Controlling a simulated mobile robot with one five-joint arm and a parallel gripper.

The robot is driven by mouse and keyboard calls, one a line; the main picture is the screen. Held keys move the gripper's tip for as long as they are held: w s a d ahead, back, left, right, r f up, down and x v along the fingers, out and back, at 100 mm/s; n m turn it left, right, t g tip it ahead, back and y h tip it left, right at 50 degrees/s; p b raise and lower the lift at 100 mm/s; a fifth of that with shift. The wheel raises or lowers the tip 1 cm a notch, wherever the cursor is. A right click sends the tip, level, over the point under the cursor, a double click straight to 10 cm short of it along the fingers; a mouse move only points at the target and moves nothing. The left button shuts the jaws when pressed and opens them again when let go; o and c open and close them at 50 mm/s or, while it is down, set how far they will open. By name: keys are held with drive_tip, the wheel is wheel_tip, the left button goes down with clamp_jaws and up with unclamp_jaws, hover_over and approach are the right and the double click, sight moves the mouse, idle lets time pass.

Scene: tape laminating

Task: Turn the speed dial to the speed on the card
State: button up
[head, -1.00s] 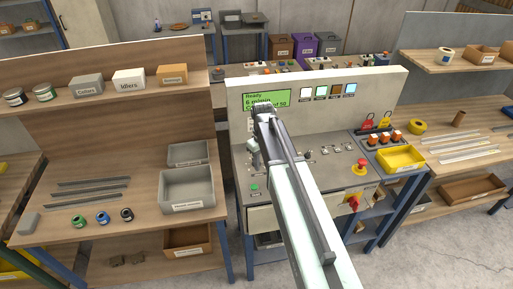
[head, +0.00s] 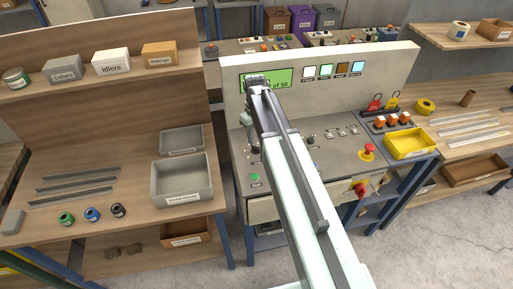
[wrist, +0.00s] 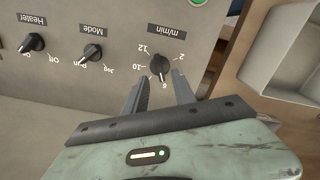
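The speed dial (wrist: 160,65) is a black knob marked m/min on the grey panel, upside down in the wrist view. Its light mark points down toward the 6; 2, 10 and 12 are printed around it. My gripper (wrist: 160,92) is open and empty, its two fingers just below the dial, one on each side of its lower edge. I cannot tell how near they are to the panel. In the head view my arm covers the dial and part of the green display (head: 282,78), where "of 50" shows. I cannot make out a speed card.
The Mode knob (wrist: 92,53) and Heater knob (wrist: 35,43) stand left of the dial in the wrist view. A grey bin (wrist: 285,60) is at the right. In the head view, a red emergency button (head: 367,152) and yellow tray (head: 410,143) are at the machine's right.

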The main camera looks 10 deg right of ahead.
sight(256, 147)
wheel_tip(256, 147, down, 5)
drive_tip(key=b, duration=0.3)
drive_tip(key=shift+f+b, duration=0.1)
drive_tip(key=shift+b, duration=0.3)
drive_tip(key=shift+s, duration=0.1)
clamp_jaws()
drive_tip(key=shift+m, duration=0.4)
drive_tip(key=m, duration=0.3)
drive_tip(key=shift+m, duration=0.4)
drive_tip(key=m, duration=0.5)
